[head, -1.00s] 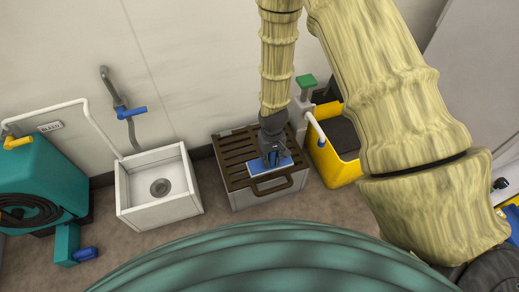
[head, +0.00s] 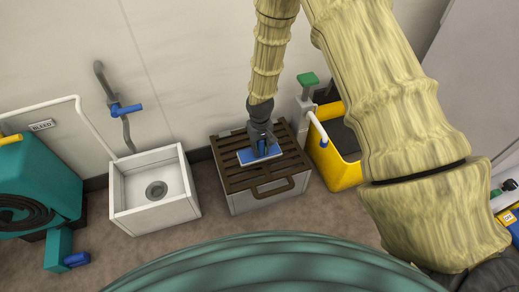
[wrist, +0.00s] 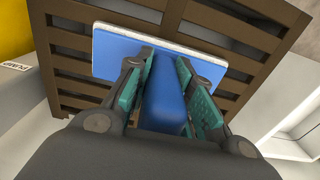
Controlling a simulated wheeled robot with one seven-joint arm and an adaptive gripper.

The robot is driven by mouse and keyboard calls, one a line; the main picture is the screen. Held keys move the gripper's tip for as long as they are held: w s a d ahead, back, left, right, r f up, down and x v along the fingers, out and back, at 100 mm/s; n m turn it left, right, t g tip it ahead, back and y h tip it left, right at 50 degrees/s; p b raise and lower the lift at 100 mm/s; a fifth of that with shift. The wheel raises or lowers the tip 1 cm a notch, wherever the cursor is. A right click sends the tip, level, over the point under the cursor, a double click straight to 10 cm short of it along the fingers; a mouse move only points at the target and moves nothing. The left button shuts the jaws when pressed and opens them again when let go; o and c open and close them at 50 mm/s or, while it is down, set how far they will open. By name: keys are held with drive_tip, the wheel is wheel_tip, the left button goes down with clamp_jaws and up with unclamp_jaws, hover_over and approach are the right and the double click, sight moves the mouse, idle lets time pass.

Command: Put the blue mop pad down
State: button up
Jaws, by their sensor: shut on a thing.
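The blue mop pad (head: 245,157) is a flat blue rectangle with a pale edge, over the brown slatted top (head: 236,179) of a grey box. In the wrist view the pad (wrist: 115,58) lies flat in front of the slats (wrist: 70,55). My gripper (head: 263,152) points down at the pad. In the wrist view its teal-padded fingers (wrist: 165,92) are shut on a raised blue grip in the pad's middle. I cannot tell whether the pad's underside touches the slats.
A white sink basin (head: 155,190) stands left of the slatted box. A yellow bucket (head: 338,166) with a white-handled, green-topped fitting stands close on its right. A teal machine with a coiled hose (head: 35,190) is at far left. The wall is behind.

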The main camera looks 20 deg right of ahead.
drive_tip(key=shift+r, duration=0.1)
drive_tip(key=o, duration=1)
drive_tip(key=shift+c, duration=0.2)
wheel_tip(320, 180, up, 12)
drive_tip(key=p, duration=0.5)
drive_tip(key=shift+y, duration=0.4)
drive_tip(key=s+f, duration=0.3)
drive_tip(key=s, duration=0.2)
drive_tip(key=s+f, duration=0.4)
drive_tip(key=s, duration=0.1)
drive_tip(key=s+f, duration=0.4)
drive_tip(key=s, duration=0.1)
drive_tip(key=shift+s+d+f, duration=0.1)
drive_tip(key=shift+s+d, duration=0.15)
drive_tip(key=s+d+f, duration=0.1)
drive_tip(key=s, duration=0.9)
drive_tip(key=s+d+f, duration=0.1)
drive_tip(key=s+f, duration=0.1)
drive_tip(key=s, duration=0.8)
drive_tip(key=shift+s+d+f+m+h, duration=0.3)
drive_tip(key=shift+d+m+h, duration=0.05)
drive_tip(key=shift+m+h, duration=0.05)
